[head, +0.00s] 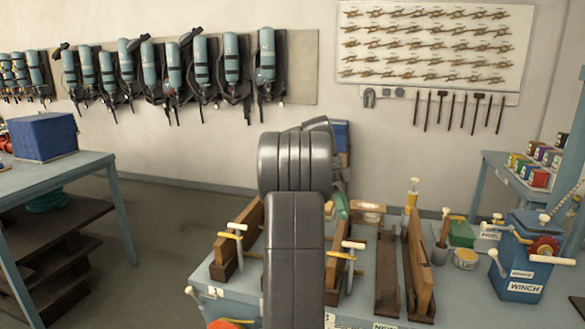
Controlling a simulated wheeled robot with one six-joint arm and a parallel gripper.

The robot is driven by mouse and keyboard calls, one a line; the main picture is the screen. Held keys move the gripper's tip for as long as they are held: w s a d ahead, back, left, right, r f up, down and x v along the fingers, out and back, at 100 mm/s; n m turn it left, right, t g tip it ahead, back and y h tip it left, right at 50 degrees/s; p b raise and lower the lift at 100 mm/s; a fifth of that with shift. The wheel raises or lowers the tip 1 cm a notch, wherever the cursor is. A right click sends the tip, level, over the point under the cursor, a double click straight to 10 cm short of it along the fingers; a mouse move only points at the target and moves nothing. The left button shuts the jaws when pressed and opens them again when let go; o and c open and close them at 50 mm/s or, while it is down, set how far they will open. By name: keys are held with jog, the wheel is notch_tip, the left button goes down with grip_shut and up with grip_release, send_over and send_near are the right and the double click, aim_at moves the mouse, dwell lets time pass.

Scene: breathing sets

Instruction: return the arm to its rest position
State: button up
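My arm (294,235) rises from the bottom edge in the middle of the head view, a dark grey link topped by a rounded joint. More of its grey parts show just behind and to the right of the joint. My gripper is hidden behind these links, so its fingers and anything between them cannot be seen. A small green piece (341,204) shows just below the parts at the right; I cannot tell what it belongs to.
A blue-grey workbench (370,318) ahead bears wooden clamp stands, tins and a blue winch box (521,262). A table with a blue box (42,135) stands at left. Breathing sets (231,62) hang on the back wall. Floor between the tables is clear.

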aim_at(356, 245)
jog(key=x, duration=1.1)
jog(key=shift+f+p, duration=0.1)
jog(key=shift+p, duration=0.25)
jog(key=shift+d+f+n, duration=0.1)
jog(key=shift+f+n, duration=0.1)
jog(key=shift+n, duration=0.3)
jog(key=n+t, duration=0.1)
jog(key=n, duration=0.2)
jog(key=shift+r+h, duration=0.1)
jog(key=shift+h, duration=0.3)
jog(key=shift+w+n+t, duration=0.15)
jog(key=shift+n+t, duration=0.75)
jog(key=shift+n, duration=0.7)
